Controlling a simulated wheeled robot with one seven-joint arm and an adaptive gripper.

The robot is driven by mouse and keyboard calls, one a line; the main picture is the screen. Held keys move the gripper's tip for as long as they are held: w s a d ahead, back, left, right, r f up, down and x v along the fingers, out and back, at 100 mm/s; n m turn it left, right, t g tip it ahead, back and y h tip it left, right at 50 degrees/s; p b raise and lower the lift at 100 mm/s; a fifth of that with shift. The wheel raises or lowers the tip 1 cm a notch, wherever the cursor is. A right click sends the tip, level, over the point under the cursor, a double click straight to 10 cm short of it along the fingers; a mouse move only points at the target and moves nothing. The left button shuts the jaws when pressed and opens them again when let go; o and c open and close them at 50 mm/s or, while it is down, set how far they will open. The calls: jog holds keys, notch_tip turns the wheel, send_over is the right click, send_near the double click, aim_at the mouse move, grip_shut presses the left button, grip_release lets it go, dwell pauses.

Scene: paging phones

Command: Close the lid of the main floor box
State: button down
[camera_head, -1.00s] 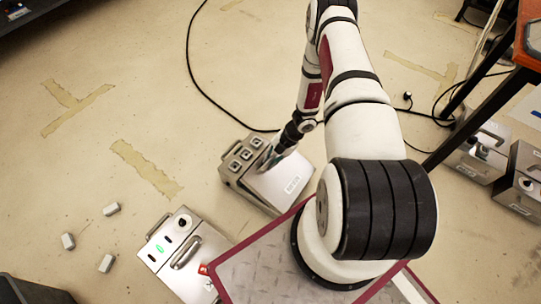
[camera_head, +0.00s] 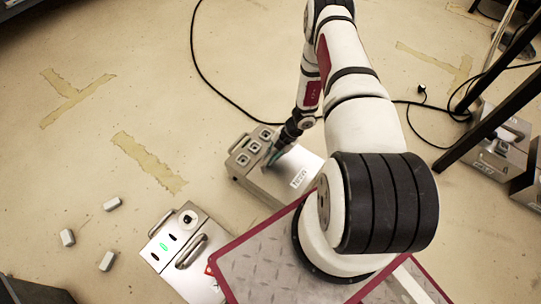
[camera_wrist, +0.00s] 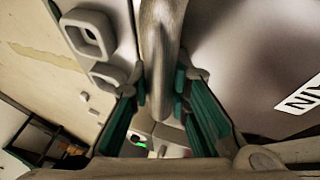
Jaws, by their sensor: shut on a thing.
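The main floor box (camera_head: 256,182) is a grey metal box in the middle of the head view. It has several square sockets along its left side and a smooth lid with a white label (camera_head: 299,178). In the wrist view the label is cut off and only its last letters show. My gripper (camera_head: 272,158) is at the top of this box, beside the sockets. In the wrist view my gripper (camera_wrist: 160,95) has its teal-padded fingers on both sides of a rounded metal handle (camera_wrist: 156,40) and is shut on it. I cannot tell whether the lid is fully down.
A second metal box (camera_head: 184,275) with a handle and a lit green indicator stands at the front left. Small grey blocks (camera_head: 67,237) lie left of it. Dark table legs (camera_head: 490,125) and metal boxes (camera_head: 497,150) are at the right. A black cable (camera_head: 215,88) crosses the floor.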

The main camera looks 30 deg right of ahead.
jog(key=shift+a, duration=0.1)
jog(key=c, duration=1.5)
grip_release()
jog(key=shift+r, duration=0.1)
jog(key=v, duration=1.2)
